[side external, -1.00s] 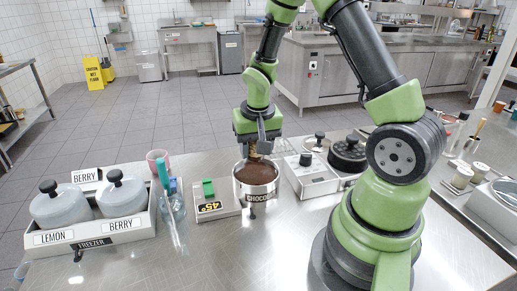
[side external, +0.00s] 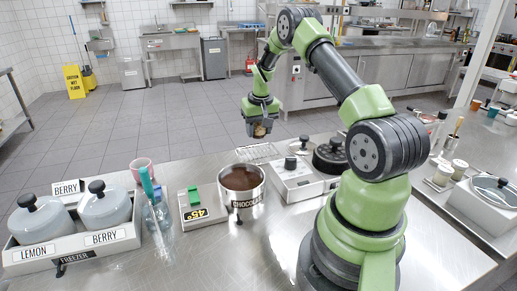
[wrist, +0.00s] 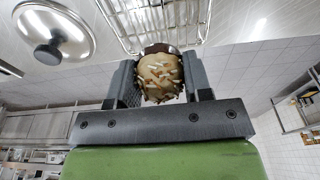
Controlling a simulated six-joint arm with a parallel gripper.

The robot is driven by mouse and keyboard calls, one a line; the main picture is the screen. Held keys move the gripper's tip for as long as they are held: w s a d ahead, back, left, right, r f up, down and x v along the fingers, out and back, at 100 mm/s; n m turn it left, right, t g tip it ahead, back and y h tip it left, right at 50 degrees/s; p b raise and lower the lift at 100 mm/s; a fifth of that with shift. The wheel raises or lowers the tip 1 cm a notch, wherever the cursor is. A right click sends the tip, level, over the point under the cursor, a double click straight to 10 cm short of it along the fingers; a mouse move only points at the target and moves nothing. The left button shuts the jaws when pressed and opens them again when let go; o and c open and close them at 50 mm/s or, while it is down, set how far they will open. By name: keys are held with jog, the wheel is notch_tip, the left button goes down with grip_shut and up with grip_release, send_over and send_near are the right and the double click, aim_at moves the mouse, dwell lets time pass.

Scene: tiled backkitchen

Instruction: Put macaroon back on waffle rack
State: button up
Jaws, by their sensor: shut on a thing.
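My gripper (side external: 259,128) is shut on the macaroon (side external: 259,131), which is small in the side view. In the wrist view the macaroon (wrist: 160,76) is pale tan with light and orange bits on its side, and a dark brown band at its far end. It sits between the two fingers of my gripper (wrist: 160,82). The wire rack (side external: 258,153) lies behind the chocolate pot, and my gripper is above it, apart from it. The rack (wrist: 150,22) also shows beyond the macaroon in the wrist view.
The chocolate pot (side external: 241,186) stands open in front of the rack. A white unit (side external: 300,180) with lidded pots is to its right.

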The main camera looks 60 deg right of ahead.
aim_at(258, 153)
jog(key=shift+f, duration=3)
jog(key=shift+f, duration=0.15)
jog(key=o, duration=0.9)
